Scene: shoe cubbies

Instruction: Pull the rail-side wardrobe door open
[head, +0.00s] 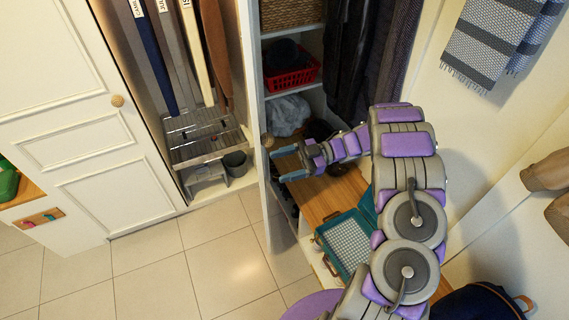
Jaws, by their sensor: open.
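A pale wardrobe door (256,120) shows nearly edge-on in the middle of the head view. It stands out from the wardrobe, beside the compartment with shelves and dark hanging clothes (372,60). A round wooden knob (267,140) is on it. My gripper (279,166) is open, its two fingers pointing left toward this door, just below and right of the knob in the picture. I see nothing between the fingers. Whether a fingertip touches the door, I cannot tell. The hanging rail itself is out of view.
A white panelled door (70,120) with a wooden knob (117,100) is at left. A teal tray (345,245) lies on a wooden surface below my arm. Tiled floor (190,255) is clear at front left.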

